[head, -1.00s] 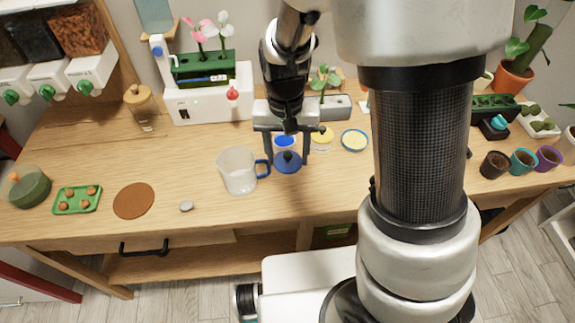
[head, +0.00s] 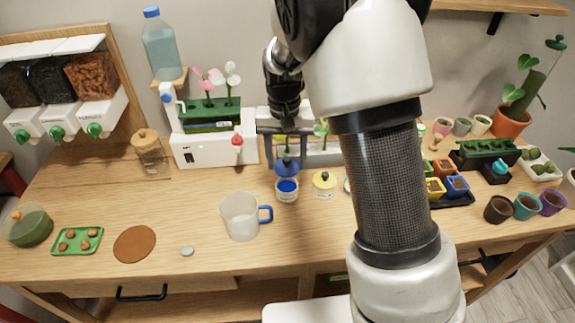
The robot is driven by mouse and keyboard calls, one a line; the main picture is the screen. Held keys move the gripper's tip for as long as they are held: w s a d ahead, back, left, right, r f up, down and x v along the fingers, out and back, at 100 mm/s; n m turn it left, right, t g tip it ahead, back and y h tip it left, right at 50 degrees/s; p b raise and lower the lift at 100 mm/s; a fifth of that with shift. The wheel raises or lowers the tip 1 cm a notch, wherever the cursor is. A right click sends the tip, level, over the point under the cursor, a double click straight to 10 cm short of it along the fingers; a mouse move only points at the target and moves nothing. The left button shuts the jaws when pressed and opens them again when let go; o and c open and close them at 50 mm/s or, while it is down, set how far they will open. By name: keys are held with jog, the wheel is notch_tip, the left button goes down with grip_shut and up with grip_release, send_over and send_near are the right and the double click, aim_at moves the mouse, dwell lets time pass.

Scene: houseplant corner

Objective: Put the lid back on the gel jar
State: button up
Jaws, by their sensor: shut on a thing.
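My gripper (head: 288,155) points down over the middle of the table and is shut on the blue lid (head: 287,169), a round disc with a dark knob. The gel jar (head: 287,191) is a small clear jar with blue gel showing in its open top. It stands upright on the table. The lid shows just above the jar's mouth in the picture. From this one view I cannot tell how far the lid is above or behind the rim, or whether they touch.
A clear jug (head: 240,217) with a blue handle stands close in front-left of the jar. A white planter unit (head: 215,148) is behind left. My arm hides part of the table to the right.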

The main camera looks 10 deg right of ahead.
jog(key=shift+w+d+f, duration=0.1)
jog(key=shift+w+f, duration=0.8)
jog(key=shift+w, duration=0.25)
jog(key=shift+f+b, duration=2.25)
jog(key=shift+f, duration=0.85)
jog(key=shift+f, duration=0.2)
jog(key=o, duration=1.6)
jog(key=shift+c, duration=0.2)
jog(key=shift+r, duration=0.1)
jog(key=shift+r+p, duration=2.6)
jog(key=shift+r, duration=0.85)
